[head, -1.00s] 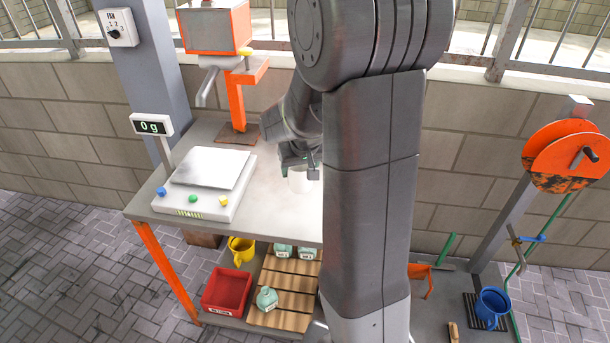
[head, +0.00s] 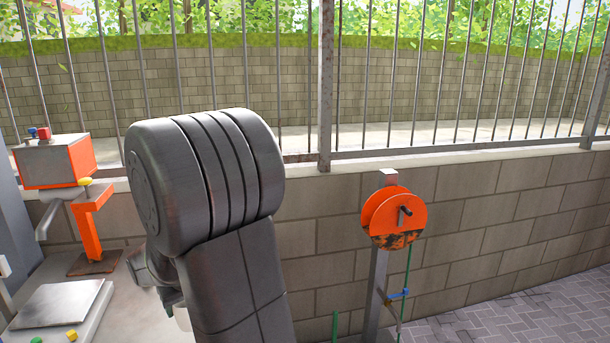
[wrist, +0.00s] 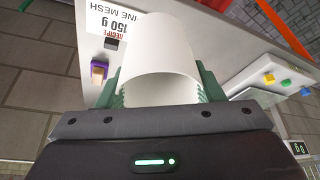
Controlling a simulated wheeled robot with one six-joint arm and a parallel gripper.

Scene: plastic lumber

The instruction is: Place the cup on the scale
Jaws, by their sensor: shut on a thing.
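In the wrist view my gripper (wrist: 162,88) has its green jaws on both sides of a white cup (wrist: 160,58) and is shut on it. In the head view only a sliver of the cup (head: 182,318) shows beside my arm, which hides most of my gripper. The scale (head: 62,304) is at the lower left of the head view, cut off by the frame, its plate empty where visible. The cup is to its right. The scale's buttoned edge (wrist: 290,98) shows at the right in the wrist view.
An orange machine (head: 92,225) stands behind the scale. A display (wrist: 299,148) is at the wrist view's right edge. An orange reel (head: 394,217) on a post stands right.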

